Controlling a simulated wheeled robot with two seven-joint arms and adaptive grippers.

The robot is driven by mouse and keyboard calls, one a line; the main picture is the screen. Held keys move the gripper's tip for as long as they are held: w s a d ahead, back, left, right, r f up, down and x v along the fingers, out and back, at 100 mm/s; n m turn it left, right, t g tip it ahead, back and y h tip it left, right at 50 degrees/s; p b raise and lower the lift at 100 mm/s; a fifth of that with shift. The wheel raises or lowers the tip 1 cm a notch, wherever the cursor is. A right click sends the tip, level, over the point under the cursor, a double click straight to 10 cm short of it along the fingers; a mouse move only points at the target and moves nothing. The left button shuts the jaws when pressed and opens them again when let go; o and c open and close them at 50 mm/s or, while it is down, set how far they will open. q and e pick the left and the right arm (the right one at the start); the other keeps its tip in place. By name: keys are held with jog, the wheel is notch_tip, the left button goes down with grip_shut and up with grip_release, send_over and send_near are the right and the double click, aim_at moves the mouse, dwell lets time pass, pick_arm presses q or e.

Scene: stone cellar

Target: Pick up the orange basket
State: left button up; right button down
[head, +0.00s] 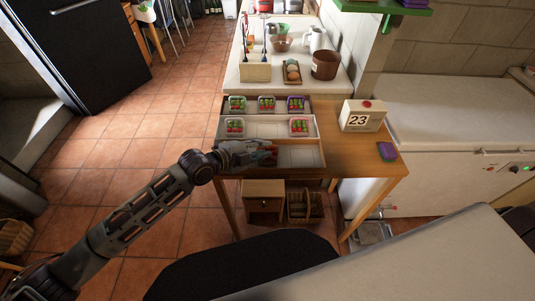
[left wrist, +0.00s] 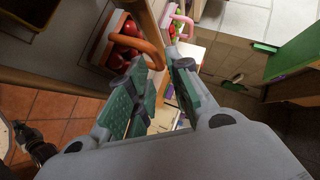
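The orange basket (left wrist: 104,42) is in the left wrist view, with red round items inside and an arched orange handle (left wrist: 147,48). My left gripper (left wrist: 163,68) is right at this handle, its two green-padded fingers apart with a gap between them. The handle's end reaches the fingertips; I cannot tell whether it lies between them. In the head view my left gripper (head: 270,152) is over the front of the stepped tray and largely hides the basket there. My right gripper is not in view.
A pink-handled basket (left wrist: 181,22) stands close beside the orange one. A calendar block (head: 362,116) and a purple sponge-like item (head: 387,151) are on the table's right.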

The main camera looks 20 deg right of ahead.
pick_arm(q)
jog(key=shift+x, duration=1.5)
grip_shut()
